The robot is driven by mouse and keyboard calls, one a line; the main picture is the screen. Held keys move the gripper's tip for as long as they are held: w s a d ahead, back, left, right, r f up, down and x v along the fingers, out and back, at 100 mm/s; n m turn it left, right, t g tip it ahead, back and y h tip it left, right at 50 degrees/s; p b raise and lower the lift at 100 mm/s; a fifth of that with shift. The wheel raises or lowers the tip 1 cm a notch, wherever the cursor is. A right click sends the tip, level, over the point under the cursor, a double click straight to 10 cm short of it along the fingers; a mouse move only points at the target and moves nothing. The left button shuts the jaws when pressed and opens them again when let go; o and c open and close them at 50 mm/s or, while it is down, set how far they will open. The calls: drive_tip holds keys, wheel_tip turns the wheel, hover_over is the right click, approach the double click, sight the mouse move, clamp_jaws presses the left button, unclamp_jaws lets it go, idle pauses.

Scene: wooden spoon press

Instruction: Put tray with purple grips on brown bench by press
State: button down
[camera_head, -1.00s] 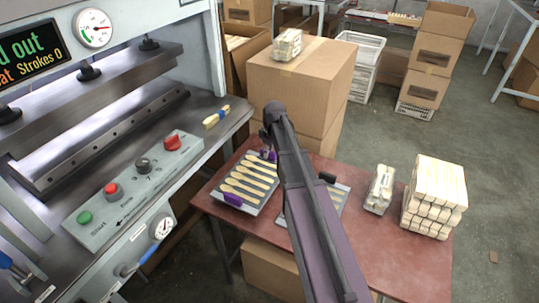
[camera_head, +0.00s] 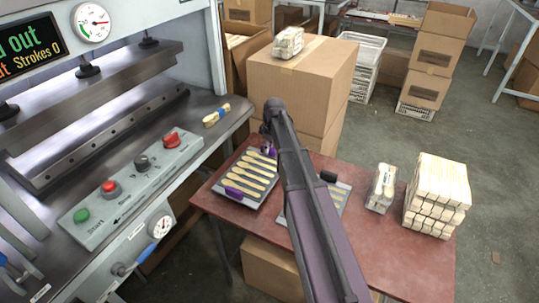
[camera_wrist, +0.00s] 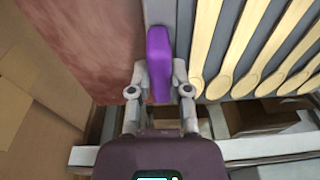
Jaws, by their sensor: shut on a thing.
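The tray with purple grips (camera_head: 265,197) holds several wooden spoons in a row, at the left end of the red-brown bench (camera_head: 375,252) beside the press (camera_head: 110,110). I cannot tell whether it rests on the bench or is slightly above it. Its near purple grip (camera_head: 236,191) is free. My gripper (camera_wrist: 159,92) is shut on the far purple grip (camera_wrist: 158,50), with one finger on each side. In the head view my gripper (camera_head: 268,148) is partly hidden by my arm.
A second tray with a dark grip (camera_head: 344,196) lies right of the first, partly behind my arm. A small spoon bundle (camera_head: 381,190) and a larger stack (camera_head: 437,195) stand on the bench's right. Cardboard boxes (camera_head: 300,85) stand behind.

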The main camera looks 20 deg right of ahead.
drive_tip(key=shift+f+b, duration=0.65)
drive_tip(key=shift+f, duration=0.35)
drive_tip(key=shift+f, duration=0.15)
drive_tip(key=c, duration=0.6)
unclamp_jaws()
drive_tip(key=shift+o, duration=0.2)
drive_tip(key=r+p, duration=0.8)
drive_tip(key=d+r+p, duration=0.1)
drive_tip(key=r+p, duration=0.3)
drive_tip(key=shift+s+d+r, duration=0.1)
drive_tip(key=shift+s+r, duration=0.05)
drive_tip(key=shift+s, duration=0.25)
